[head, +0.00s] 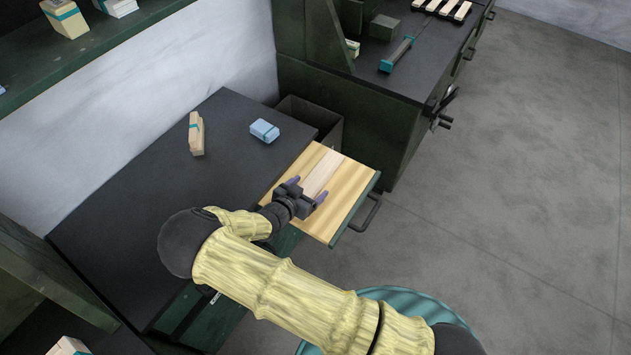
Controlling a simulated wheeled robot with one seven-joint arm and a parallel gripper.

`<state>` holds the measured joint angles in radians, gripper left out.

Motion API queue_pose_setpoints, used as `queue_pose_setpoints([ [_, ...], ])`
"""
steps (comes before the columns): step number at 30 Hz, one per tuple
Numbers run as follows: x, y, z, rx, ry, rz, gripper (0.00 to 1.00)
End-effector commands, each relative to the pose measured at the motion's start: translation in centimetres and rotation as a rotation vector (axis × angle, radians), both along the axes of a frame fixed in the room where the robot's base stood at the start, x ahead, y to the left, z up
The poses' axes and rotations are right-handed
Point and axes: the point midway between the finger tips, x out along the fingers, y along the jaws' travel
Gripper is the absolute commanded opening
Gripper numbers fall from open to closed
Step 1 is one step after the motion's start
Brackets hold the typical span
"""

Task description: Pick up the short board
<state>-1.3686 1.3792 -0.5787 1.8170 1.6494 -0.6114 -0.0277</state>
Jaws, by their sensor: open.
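A pale short board (323,172) lies in the open drawer (351,185), which has a light wooden inside and a dark green front. My gripper (307,190) is open, with its two purple-tipped fingers spread on either side of the board's near end. The gripper body hides that end of the board. I cannot tell whether the fingers touch the board or how high they are above the drawer bottom.
A dark worktop (150,190) holds a bundle of wooden pieces (196,135) and a blue block (264,130). The drawer handle (367,213) sticks out to the right. A dark cabinet (345,105) stands behind. The grey floor (500,180) at right is clear.

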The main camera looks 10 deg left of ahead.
Motion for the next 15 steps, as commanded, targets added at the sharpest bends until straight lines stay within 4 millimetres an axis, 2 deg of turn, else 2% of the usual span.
queue_pose_setpoints([
  [2, -0.01, 0.0, 0.0, 0.0, 0.0, 0.0, 0.78],
  [9, -0.02, 0.01, 0.01, 0.0, 0.0, 0.0, 0.31],
  [15, 0.0, 0.01, 0.04, 0.0, -0.001, 0.0, 0.29],
])
